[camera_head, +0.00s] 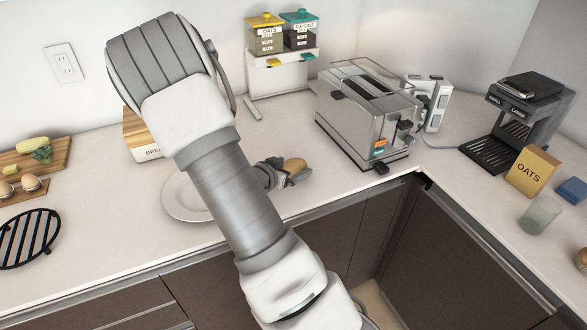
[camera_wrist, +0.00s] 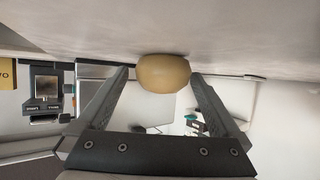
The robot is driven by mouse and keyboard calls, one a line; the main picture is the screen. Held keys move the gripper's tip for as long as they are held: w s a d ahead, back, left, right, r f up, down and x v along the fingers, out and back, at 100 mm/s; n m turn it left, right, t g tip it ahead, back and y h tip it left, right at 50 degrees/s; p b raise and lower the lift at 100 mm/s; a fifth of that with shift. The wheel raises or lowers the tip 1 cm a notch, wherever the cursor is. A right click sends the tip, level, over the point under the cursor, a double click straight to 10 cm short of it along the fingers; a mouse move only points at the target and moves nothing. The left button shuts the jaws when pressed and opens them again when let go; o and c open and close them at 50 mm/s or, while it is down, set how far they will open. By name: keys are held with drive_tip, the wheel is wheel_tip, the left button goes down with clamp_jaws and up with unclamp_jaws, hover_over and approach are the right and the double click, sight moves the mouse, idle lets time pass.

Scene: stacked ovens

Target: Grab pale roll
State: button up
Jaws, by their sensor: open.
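The pale roll (camera_head: 295,165) is a small tan, rounded piece on the white counter, left of the toaster. In the wrist view the roll (camera_wrist: 164,73) sits at the far end of the jaws, between the two fingertips. My gripper (camera_wrist: 159,74) is open, with one finger on each side of the roll. In the head view my gripper (camera_head: 291,178) is low over the counter at the roll, and its fingers hide part of it. I cannot tell whether either finger touches the roll.
A white plate (camera_head: 183,198) lies partly behind my arm. A steel toaster (camera_head: 345,128) stands right of the roll. A bread box (camera_head: 140,138), a dispenser stand (camera_head: 285,80) and a coffee machine (camera_head: 515,130) stand further off. The counter's front edge is close.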

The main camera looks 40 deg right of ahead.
drive_tip(key=c, duration=1.2)
drive_tip(key=shift+c, duration=0.2)
drive_tip(key=shift+r, duration=0.15)
